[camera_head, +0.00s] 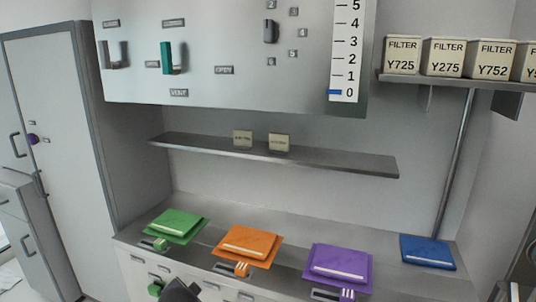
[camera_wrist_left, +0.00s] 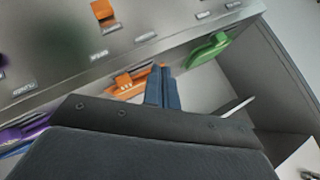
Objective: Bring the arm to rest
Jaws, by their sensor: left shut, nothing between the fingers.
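My left gripper (camera_wrist_left: 162,84) shows in the left wrist view with its two dark blue fingers pressed together and nothing between them. In the head view only a dark part of my left arm (camera_head: 180,291) shows at the bottom edge, in front of the drawer fronts. In the wrist view an orange handle (camera_wrist_left: 128,83) lies behind the fingers, to their left, and a green handle (camera_wrist_left: 208,48) lies to their upper right. I cannot tell whether the fingers touch the orange handle. My right gripper is in neither view.
Green (camera_head: 178,224), orange (camera_head: 248,243), purple (camera_head: 338,264) and blue lids (camera_head: 428,252) lie along the counter. A shelf (camera_head: 330,162) and a wall panel (camera_head: 210,85) are above. Filter boxes (camera_head: 444,57) stand upper right; a grey cabinet (camera_head: 60,110) stands left.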

